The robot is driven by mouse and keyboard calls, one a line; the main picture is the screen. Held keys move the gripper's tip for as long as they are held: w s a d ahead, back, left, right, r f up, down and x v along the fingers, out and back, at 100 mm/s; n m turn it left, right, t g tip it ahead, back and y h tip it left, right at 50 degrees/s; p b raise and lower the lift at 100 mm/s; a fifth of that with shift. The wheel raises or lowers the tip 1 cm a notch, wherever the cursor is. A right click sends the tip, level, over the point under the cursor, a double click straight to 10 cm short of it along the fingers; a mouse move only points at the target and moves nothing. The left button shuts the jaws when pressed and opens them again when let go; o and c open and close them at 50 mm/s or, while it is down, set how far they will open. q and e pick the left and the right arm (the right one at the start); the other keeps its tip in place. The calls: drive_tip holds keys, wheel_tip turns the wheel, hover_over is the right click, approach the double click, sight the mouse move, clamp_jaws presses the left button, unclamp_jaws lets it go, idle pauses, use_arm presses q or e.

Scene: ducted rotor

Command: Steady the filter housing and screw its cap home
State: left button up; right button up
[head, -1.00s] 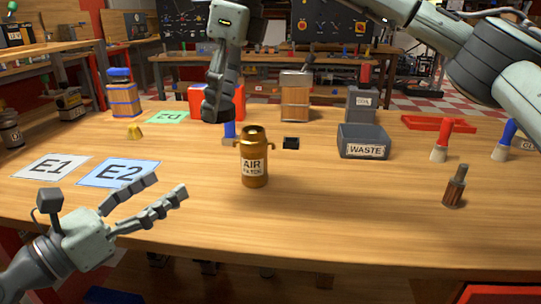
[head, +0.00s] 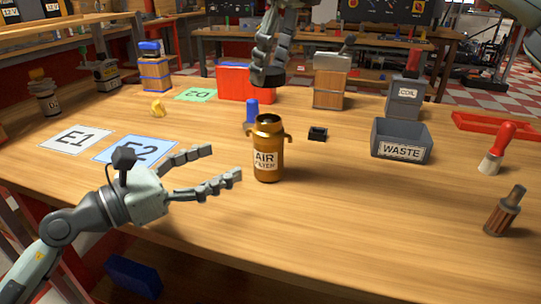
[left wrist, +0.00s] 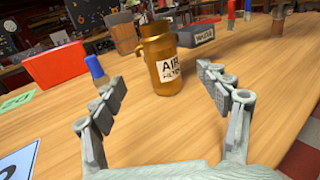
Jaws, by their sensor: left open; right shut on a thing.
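The filter housing (head: 268,152), a brass-coloured can labelled AIR FILTER with two side lugs and an open top, stands upright on the table. It also shows in the left wrist view (left wrist: 163,72), between my finger lines and beyond the tips. My left gripper (head: 227,163) is open and empty, left of the housing, its fingers pointing towards it without touching. My right gripper (head: 270,62) points down and is shut on a dark round cap (head: 267,78). The cap appears above the housing's mouth in the head view, clear of it; its depth is hard to judge.
A blue-topped object (head: 251,112) stands close behind the housing. A small black block (head: 317,134) and the grey WASTE bin (head: 401,155) are to its right. A red box (head: 247,84) is behind.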

sight(256, 147)
use_arm(q)
drive_tip(key=x, duration=1.2)
drive_tip(key=shift+c, duration=0.6)
clamp_jaws()
use_arm(e)
drive_tip(key=shift+f, duration=2.5)
